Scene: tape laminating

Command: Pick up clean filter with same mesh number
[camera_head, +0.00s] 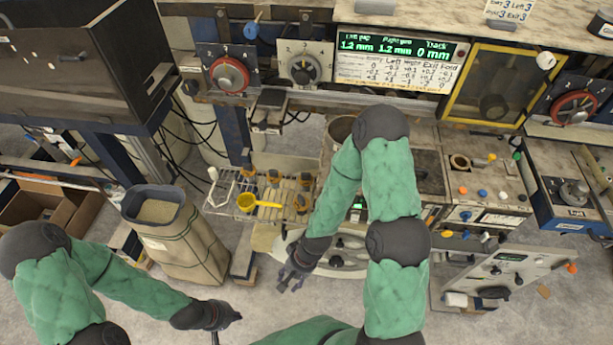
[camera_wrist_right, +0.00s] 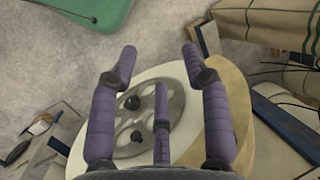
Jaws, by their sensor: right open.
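My right gripper (camera_head: 291,279) is open and empty; its purple fingers (camera_wrist_right: 161,110) are spread above a round white unit (camera_wrist_right: 75,160) with a grey holed wheel (camera_wrist_right: 172,95) and black knobs. In the head view, this round unit (camera_head: 345,262) lies low in the middle, partly behind my right arm. My left gripper (camera_head: 229,326) is low at the left, over the floor; its opening is unclear. A yellow round strainer (camera_head: 246,202) with a handle lies on a wire rack (camera_head: 222,190), among several yellow-and-black items (camera_head: 303,180). No mesh number is readable.
A tall brown bag (camera_head: 180,240) stands left of the rack. A control panel (camera_head: 510,268) lies tilted at the right. The machine with dials and a green display (camera_head: 400,46) spans the back.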

